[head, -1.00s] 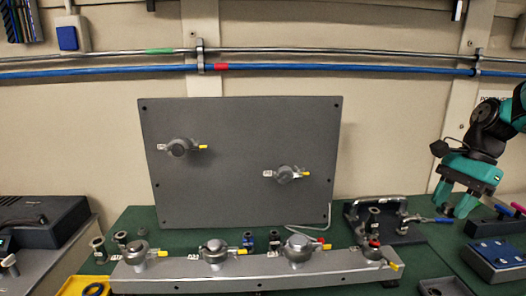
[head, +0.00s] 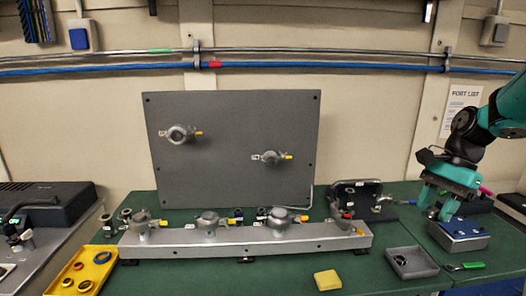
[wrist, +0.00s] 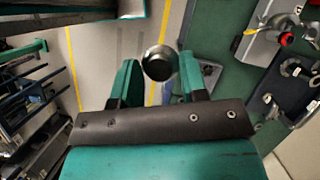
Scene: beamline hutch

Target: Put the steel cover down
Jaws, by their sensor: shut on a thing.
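The steel cover (wrist: 160,62) is a small round metal piece with a dark face. It sits between the two teal fingers of my gripper (wrist: 158,80) in the wrist view. My gripper (head: 437,208) is shut on it and points down at the right of the head view. There, only a little of the cover (head: 432,213) shows at the fingertips. In the head view the gripper overlaps a blue-topped box (head: 462,228); its height above the bench is hard to tell.
A grey rail (head: 245,241) with several clamped fittings runs along the green bench (head: 290,262). A grey tray (head: 411,262), a yellow block (head: 327,280) and a green-handled tool (head: 464,266) lie in front. A yellow tray (head: 84,272) with rings is at left. A grey panel (head: 230,160) stands behind.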

